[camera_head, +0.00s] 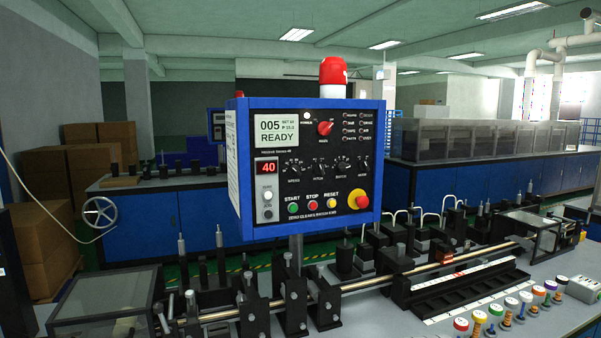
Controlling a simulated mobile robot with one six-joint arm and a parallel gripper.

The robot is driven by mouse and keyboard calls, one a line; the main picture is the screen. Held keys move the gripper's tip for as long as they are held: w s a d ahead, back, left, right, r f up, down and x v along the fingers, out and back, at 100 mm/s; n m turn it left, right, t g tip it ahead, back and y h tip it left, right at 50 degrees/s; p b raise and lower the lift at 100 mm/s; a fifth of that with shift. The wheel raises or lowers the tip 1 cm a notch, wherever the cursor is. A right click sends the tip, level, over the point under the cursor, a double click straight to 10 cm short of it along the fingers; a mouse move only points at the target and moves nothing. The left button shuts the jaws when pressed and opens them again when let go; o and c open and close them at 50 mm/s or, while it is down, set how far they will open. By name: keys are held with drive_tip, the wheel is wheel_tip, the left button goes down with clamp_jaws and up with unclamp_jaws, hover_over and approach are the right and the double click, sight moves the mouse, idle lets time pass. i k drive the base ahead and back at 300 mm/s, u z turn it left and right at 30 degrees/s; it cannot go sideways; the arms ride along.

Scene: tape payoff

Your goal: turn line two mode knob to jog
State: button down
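A blue control panel (305,165) stands upright on a post in the middle of the head camera view. Its screen (276,132) reads "005" and "READY". A red rotary knob (325,128) sits at its top centre; its small label is too blurred to read. I cannot tell from the labels which knob is line two's mode knob. A second, smaller blue panel (216,124) is behind at left, partly hidden by the front one. My gripper is not in view.
Start (293,208), stop (313,205) and reset (331,203) buttons and a red emergency stop (361,202) line the panel's bottom. A bench with a metal rod (390,278), fixtures and coloured spools (479,318) fills the front. Cardboard boxes (50,180) are stacked at left.

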sight(363, 165)
drive_tip(key=u, duration=1.35)
drive_tip(key=k, duration=0.95)
drive_tip(key=z, duration=0.75)
drive_tip(key=i, duration=1)
drive_tip(key=z, duration=0.05)
